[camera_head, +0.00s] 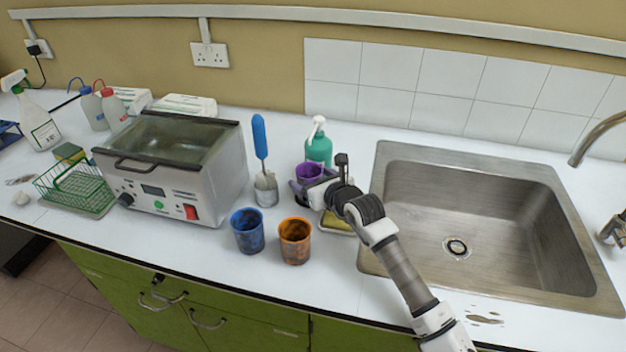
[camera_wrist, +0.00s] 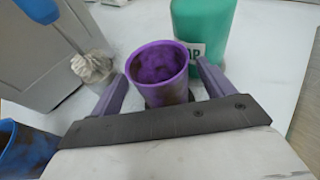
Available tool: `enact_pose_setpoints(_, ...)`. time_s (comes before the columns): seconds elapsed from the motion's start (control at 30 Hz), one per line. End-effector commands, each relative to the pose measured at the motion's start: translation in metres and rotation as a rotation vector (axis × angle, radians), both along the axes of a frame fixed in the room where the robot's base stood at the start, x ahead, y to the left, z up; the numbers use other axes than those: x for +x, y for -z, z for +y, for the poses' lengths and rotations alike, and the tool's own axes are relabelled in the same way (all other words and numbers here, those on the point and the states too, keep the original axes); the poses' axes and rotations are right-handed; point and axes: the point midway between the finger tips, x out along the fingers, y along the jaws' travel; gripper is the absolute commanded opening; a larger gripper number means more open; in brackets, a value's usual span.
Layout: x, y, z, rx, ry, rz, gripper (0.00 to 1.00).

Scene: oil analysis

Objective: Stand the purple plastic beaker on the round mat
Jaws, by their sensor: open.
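The purple plastic beaker (camera_head: 309,172) stands upright on the white worktop, in front of the green soap bottle. In the wrist view the purple beaker (camera_wrist: 160,78) sits between the two fingers of my gripper (camera_wrist: 162,86), with one finger on each side. My gripper (camera_head: 306,184) is open around the beaker, and a small gap shows at the fingers. The beaker's lower part is partly hidden by my gripper. I cannot make out a round mat in either view.
A blue beaker (camera_head: 247,230) and an orange beaker (camera_head: 294,240) stand near the front edge. A blue-handled brush in a holder (camera_head: 265,187) is left of my gripper, and the soap bottle (camera_head: 318,147) is close behind. A water bath (camera_head: 175,165) stands left, a sink (camera_head: 470,220) right.

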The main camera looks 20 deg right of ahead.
Motion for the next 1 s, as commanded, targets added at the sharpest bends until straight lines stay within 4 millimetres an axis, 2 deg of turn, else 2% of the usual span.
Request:
enact_pose_setpoints(0.17,0.0,-0.007,0.0,-0.001,0.001,0.0,0.81)
enact_pose_setpoints(0.27,-0.015,-0.005,-0.005,0.001,0.003,-0.003,0.81)
enact_pose_setpoints(0.5,-0.065,-0.02,-0.015,-0.003,0.004,-0.004,0.81)
enact_pose_setpoints(0.7,-0.098,-0.032,-0.02,-0.002,0.003,-0.001,0.81)
enact_pose_setpoints(0.83,-0.109,-0.036,-0.022,-0.001,0.001,-0.001,0.81)
enact_pose_setpoints(1.0,-0.113,-0.039,-0.022,-0.001,0.0,0.001,0.81)
